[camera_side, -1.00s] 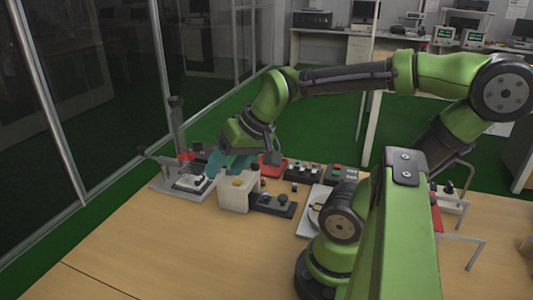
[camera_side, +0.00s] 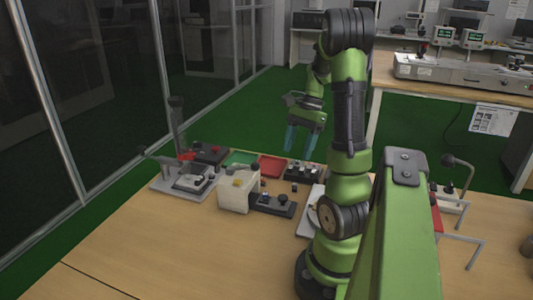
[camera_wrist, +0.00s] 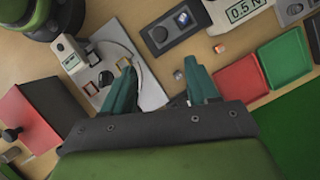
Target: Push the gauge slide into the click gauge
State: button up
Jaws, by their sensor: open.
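My gripper (camera_side: 300,142) hangs in the air above the far side of the table, pointing down. In the wrist view its teal fingers (camera_wrist: 162,75) are apart with nothing held between them. A white box (camera_side: 238,190) stands left of the table's middle. What looks like the same box shows a "0.5 N" display (camera_wrist: 243,11) at the top of the wrist view; it may be the click gauge. A dark block (camera_side: 272,203) with knobs lies beside it, and shows in the wrist view (camera_wrist: 172,27). I cannot tell which part is the gauge slide.
A green tray (camera_wrist: 287,55) and a red tray (camera_wrist: 245,88) lie at the table's far edge. A lever fixture (camera_side: 180,182) stands at the left. A white plate (camera_wrist: 150,92) with a wire lies under my gripper. The front of the table is clear.

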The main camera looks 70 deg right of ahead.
aim_at(283, 196)
jog(key=x, duration=1.3)
jog(key=shift+a+f, duration=0.15)
jog(key=shift+f, duration=0.2)
grip_shut()
